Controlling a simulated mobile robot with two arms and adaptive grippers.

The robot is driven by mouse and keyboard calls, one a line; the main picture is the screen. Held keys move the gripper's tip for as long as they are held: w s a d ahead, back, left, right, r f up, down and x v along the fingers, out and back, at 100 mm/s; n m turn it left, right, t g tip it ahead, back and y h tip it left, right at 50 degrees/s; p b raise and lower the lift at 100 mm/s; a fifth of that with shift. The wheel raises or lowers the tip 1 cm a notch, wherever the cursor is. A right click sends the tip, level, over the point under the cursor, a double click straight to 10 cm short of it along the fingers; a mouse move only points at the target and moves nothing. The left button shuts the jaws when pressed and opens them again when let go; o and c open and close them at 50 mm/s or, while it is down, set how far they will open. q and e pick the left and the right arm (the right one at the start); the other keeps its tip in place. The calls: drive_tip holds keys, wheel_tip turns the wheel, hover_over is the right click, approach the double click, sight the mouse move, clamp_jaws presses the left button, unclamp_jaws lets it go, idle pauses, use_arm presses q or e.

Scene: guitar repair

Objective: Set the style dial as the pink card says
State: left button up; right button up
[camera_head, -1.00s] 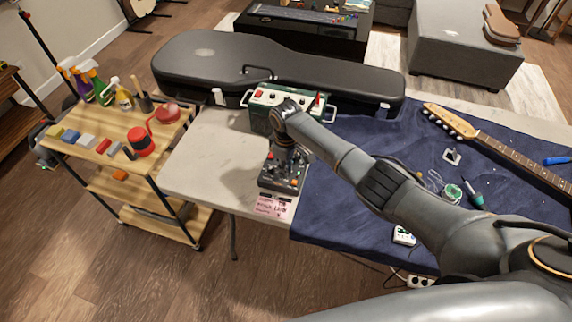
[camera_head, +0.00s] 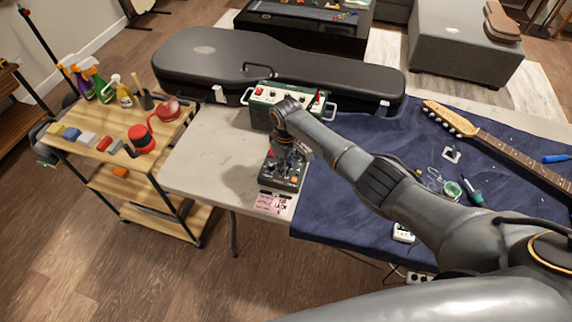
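The pink card (camera_head: 273,204) lies on the pale table at the front edge of a dark pedal-like unit with knobs (camera_head: 279,183). Its handwriting is too small to read. My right arm reaches in from the right, and my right gripper (camera_head: 283,158) points down over the back part of the dark unit. The gripper hides that part, so the style dial cannot be picked out. I cannot tell whether the fingers are open or shut, or whether they touch a knob. My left gripper is not in view.
A green and white amplifier box (camera_head: 262,97) with handles stands just behind the dark unit. A black guitar case (camera_head: 200,62) lies along the back. A guitar neck (camera_head: 500,147) and soldering tools lie on the blue cloth (camera_head: 345,205). Bare table (camera_head: 215,160) is free to the left.

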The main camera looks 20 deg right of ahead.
wheel_tip(320, 180, up, 12)
idle(0.6)
